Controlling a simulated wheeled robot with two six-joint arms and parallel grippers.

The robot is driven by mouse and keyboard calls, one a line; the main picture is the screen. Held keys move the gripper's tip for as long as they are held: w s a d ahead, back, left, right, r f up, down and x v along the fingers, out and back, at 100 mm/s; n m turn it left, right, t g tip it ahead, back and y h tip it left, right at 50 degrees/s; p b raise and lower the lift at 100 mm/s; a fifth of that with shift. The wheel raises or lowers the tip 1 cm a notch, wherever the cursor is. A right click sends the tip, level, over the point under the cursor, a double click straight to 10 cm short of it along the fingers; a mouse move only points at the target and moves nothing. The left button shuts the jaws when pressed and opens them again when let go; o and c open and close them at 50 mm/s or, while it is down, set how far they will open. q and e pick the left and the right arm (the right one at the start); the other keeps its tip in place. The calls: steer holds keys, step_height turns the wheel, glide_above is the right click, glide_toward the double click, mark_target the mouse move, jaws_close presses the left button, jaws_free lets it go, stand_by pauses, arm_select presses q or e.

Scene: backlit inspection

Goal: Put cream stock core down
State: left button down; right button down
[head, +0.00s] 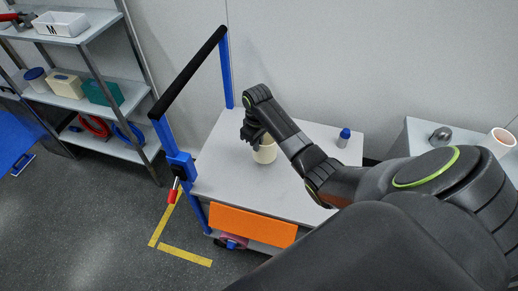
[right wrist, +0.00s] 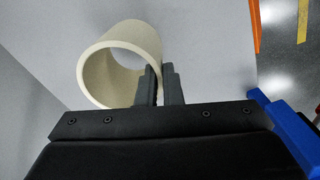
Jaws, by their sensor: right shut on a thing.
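The cream stock core (head: 265,153) is a short hollow tube at the trolley's grey top (head: 225,178) in the head view. In the right wrist view the core (right wrist: 110,44) shows its open end. My right gripper (head: 258,140) is shut on the core's wall, and its fingers (right wrist: 160,84) pinch the rim in the right wrist view. I cannot tell whether the core touches the surface. My left gripper is not in view.
A blue-capped bottle (head: 344,137) stands on the top's right side. A black-and-blue handle frame (head: 190,70) edges the left, an orange panel (head: 253,225) the front. A right-hand table holds a metal ring (head: 441,135) and another cream tube (head: 499,141). Shelves (head: 110,85) stand left.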

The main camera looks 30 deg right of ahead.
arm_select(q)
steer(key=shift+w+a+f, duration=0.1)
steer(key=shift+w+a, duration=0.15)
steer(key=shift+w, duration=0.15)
arm_select(e)
steer(key=shift+f, duration=2.2)
steer(key=shift+f, duration=0.15)
steer(key=c, duration=1.6)
jaws_free()
step_height(320, 180, up, 12)
steer(key=shift+r, duration=0.2)
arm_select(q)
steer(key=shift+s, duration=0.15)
